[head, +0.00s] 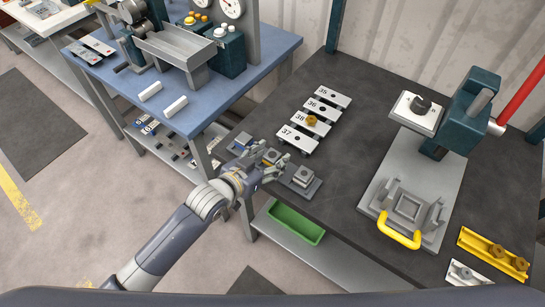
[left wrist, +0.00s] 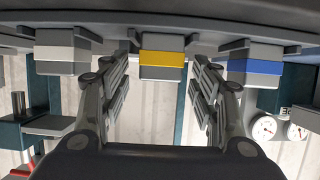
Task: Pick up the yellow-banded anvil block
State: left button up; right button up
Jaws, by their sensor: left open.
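The yellow-banded anvil block (left wrist: 162,58) is grey with a yellow stripe. In the left wrist view it shows between the two spread fingers of my left gripper (left wrist: 158,78), with a gap on each side. In the head view the block (head: 271,156) is partly hidden by the gripper (head: 268,168), which is open at the bench's left edge. My right gripper is not in view.
The grey block (head: 303,175) also shows in the head view, close to the gripper. Numbered plates (head: 314,117) lie behind the row. A press (head: 425,190) with a yellow handle stands at right. A green bin (head: 296,222) sits on the shelf below. The bench middle is clear.

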pick_arm(q)
jog(key=shift+c, duration=0.3)
grip_shut()
jog(key=shift+r, duration=0.1)
